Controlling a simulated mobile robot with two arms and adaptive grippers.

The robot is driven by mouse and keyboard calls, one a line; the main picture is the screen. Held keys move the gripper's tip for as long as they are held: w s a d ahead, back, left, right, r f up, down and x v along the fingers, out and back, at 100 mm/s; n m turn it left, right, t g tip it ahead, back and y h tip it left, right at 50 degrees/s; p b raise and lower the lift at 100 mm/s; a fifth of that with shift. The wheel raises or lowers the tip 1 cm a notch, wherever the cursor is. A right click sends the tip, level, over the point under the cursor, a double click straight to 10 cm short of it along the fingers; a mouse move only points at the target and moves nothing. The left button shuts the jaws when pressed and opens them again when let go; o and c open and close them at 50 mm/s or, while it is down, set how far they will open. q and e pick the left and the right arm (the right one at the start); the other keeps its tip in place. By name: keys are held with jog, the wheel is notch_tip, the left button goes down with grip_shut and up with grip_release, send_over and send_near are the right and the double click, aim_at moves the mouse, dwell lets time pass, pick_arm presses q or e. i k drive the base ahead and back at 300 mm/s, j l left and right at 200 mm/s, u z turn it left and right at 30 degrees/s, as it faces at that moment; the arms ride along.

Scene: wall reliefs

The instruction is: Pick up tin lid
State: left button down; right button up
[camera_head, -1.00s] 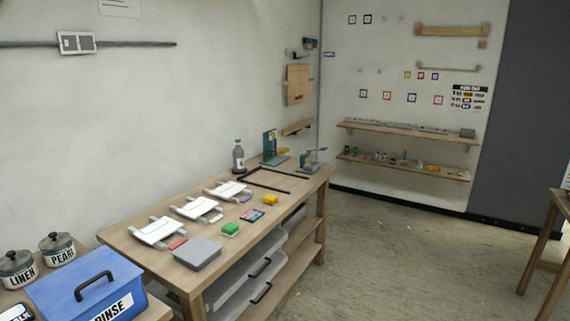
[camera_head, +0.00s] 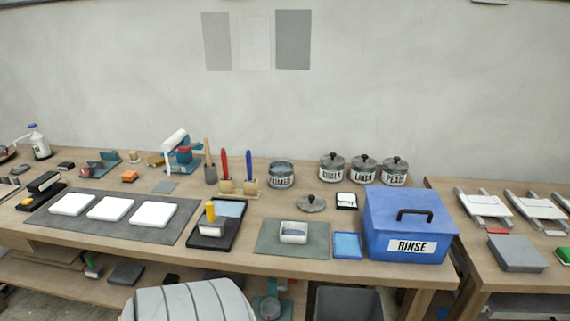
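A grey round tin lid (camera_head: 311,204) with a dark knob lies on the wooden bench (camera_head: 270,210), near the middle of the head view. Behind it and to the left stands a labelled tin (camera_head: 281,176) with no lid on it. Three more labelled tins, a left one (camera_head: 331,171), a middle one (camera_head: 363,173) and a right one (camera_head: 394,174), stand to the right with knobbed lids on. Neither of my grippers is in view.
A blue RINSE box (camera_head: 408,225) with a handle stands right of the lid. A small dark-framed pad (camera_head: 346,201) is beside the lid. A grey mat with a white dish (camera_head: 293,233) and a blue tray (camera_head: 347,245) lie in front. Upright brushes (camera_head: 249,172) stand to the left.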

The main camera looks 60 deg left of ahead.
aim_at(308, 202)
jog(key=j+u, duration=0.1)
jog(key=u, duration=1.95)
